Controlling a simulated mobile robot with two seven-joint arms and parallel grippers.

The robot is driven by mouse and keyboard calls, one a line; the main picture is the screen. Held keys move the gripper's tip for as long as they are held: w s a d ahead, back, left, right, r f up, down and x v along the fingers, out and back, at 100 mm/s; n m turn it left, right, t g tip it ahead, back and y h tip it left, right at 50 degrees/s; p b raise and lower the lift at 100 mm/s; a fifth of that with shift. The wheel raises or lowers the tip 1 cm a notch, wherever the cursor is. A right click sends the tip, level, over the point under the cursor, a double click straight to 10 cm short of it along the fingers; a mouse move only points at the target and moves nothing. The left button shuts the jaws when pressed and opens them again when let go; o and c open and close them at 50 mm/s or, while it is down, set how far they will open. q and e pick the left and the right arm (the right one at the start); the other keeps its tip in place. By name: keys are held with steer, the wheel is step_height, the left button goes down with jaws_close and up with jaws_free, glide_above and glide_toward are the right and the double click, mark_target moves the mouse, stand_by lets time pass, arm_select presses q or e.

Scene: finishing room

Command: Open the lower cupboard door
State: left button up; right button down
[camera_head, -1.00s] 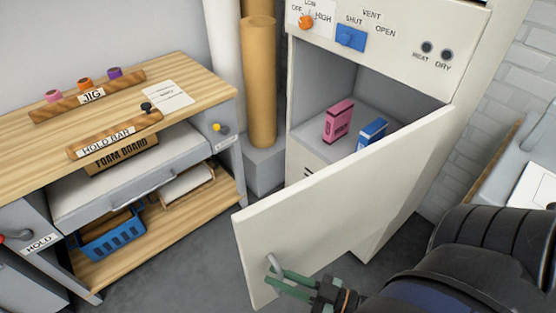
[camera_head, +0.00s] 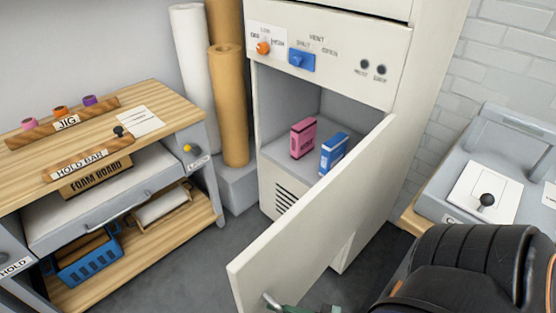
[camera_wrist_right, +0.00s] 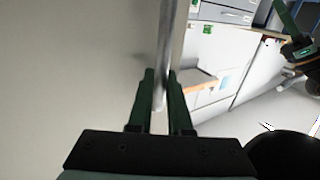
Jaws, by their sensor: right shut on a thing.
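The cream lower cupboard door (camera_head: 310,235) stands wide open, hinged at its right side and swung out toward me. Its metal handle (camera_head: 271,299) is near the free edge at the bottom of the head view. My right gripper (camera_head: 290,309) is at that handle, mostly cut off by the frame edge. In the right wrist view its green fingers (camera_wrist_right: 162,90) are shut around the handle bar (camera_wrist_right: 166,50). The cupboard (camera_head: 270,160) shows a pink box (camera_head: 303,138) and a blue box (camera_head: 334,153) inside. My left gripper (camera_wrist_right: 292,30) shows partly in the right wrist view; its jaw state is unclear.
A wooden bench (camera_head: 75,125) with a blue basket (camera_head: 88,262) stands at left. Cardboard rolls (camera_head: 233,110) stand beside the cupboard. A grey unit (camera_head: 455,190) is at right. Grey floor (camera_head: 190,280) is clear between the bench and the door.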

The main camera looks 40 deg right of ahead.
stand_by(0.3)
steer(key=c, duration=1.1)
jaws_free()
steer(key=shift+s, duration=0.1)
steer(key=v, duration=1.2)
steer(key=shift+s+d, duration=0.15)
